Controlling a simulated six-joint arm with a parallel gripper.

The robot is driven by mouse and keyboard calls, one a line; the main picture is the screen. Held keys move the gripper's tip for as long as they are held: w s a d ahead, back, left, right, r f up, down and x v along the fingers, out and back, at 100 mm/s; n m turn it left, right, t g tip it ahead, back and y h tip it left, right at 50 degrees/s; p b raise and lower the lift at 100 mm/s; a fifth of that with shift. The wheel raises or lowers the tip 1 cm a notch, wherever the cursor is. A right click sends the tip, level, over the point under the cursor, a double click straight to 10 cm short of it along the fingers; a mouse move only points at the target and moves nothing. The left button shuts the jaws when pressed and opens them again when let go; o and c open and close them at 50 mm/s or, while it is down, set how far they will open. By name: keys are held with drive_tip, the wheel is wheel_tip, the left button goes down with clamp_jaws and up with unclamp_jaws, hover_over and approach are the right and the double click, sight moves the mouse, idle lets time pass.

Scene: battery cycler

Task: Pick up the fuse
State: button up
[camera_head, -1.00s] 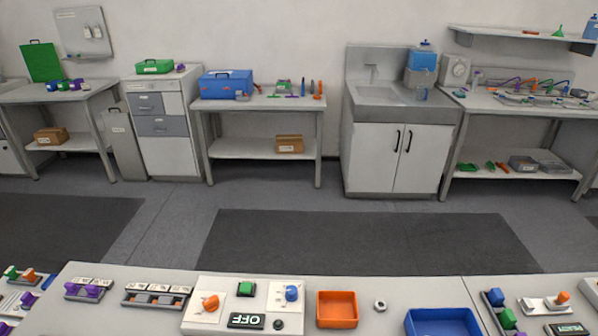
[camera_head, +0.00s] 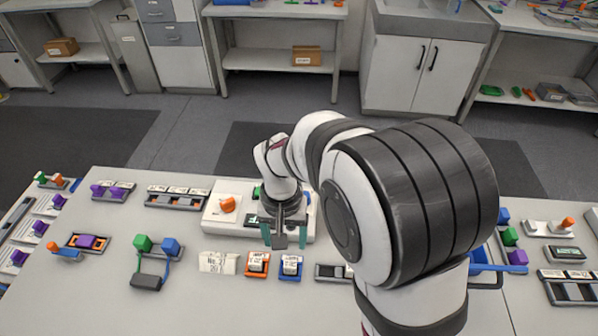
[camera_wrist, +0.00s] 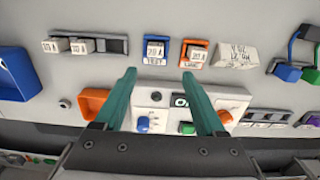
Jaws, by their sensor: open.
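Several small white printed blocks look like fuses; I cannot tell which one the task means. One sits in a blue holder (camera_head: 291,266), and another in an orange holder (camera_head: 257,263). In the wrist view the blue holder's fuse (camera_wrist: 155,49) and the orange holder's fuse (camera_wrist: 195,53) lie just beyond my fingertips. Two more fuses (camera_wrist: 69,46) sit at one end of a grey rail (camera_wrist: 115,44). My gripper (camera_head: 284,243) points down over the control box, its teal fingers apart. It also shows in the wrist view (camera_wrist: 158,74), with nothing between the fingers.
The control box (camera_wrist: 235,96) with knobs and a display lies under my gripper. A white printed block (camera_head: 218,262) lies left of the holders. My arm hides part of the bench's right.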

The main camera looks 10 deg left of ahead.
sight(290, 265)
drive_tip(key=f, duration=0.7)
drive_tip(key=d+f, duration=0.1)
drive_tip(key=f, duration=0.2)
drive_tip(key=shift+s+f, duration=0.3)
drive_tip(key=shift+s, duration=0.05)
clamp_jaws()
